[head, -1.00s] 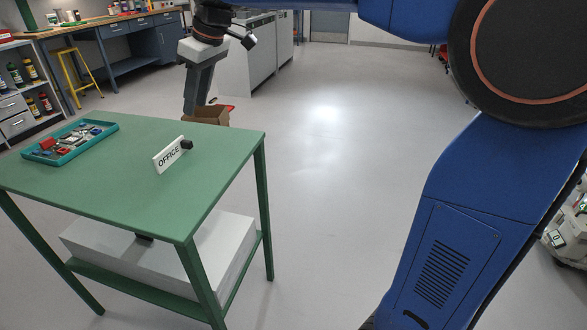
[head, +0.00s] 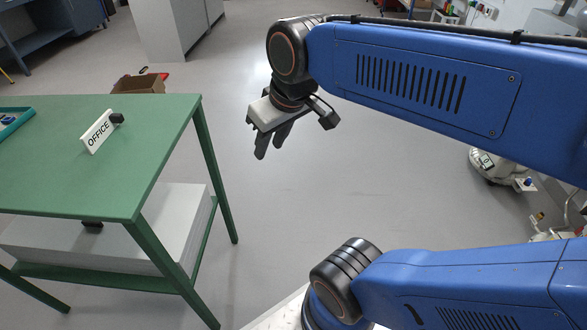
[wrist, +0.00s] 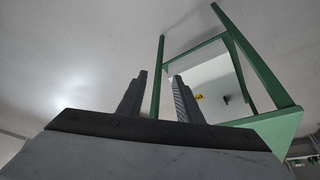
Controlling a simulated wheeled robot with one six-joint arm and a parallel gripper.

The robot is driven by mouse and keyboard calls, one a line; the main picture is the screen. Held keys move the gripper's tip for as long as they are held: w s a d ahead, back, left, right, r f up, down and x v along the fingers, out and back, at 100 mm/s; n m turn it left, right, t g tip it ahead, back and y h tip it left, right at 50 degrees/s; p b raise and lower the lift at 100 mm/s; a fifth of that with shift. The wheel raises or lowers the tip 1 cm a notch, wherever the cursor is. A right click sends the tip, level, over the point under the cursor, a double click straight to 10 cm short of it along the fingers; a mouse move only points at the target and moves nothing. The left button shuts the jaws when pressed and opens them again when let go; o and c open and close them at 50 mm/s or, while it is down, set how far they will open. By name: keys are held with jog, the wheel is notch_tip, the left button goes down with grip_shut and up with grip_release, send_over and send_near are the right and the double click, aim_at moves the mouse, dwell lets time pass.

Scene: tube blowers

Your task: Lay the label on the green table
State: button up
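The label is a white plate reading OFFICE (head: 98,131) with a small black block (head: 117,119) at its upper right end. It stands on edge, looking tilted, on the green table (head: 160,125), near its right side in the head view. My gripper (head: 271,143) hangs to the right of the table, clear of it, with its fingers pointing down. In the wrist view my gripper (wrist: 158,76) has its two fingers apart with nothing between them. The table's green legs (wrist: 186,75) show beyond the fingers; the label is not visible there.
A teal tray (head: 12,120) lies on the table at the left picture edge. A white box (head: 185,220) sits on the table's lower shelf. An open cardboard box (head: 140,85) is on the floor behind the table. The floor right of the table is clear.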

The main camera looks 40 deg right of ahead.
jog(key=s+d+f+m, duration=0.1)
jog(key=s+d+f, duration=0.1)
jog(key=s+f, duration=0.3)
jog(key=shift+d+f+m+h, duration=0.15)
jog(key=shift+d+m+h, duration=0.15)
jog(key=shift+m, duration=0.1)
jog(key=shift+s, duration=0.1)
dwell(0.8)
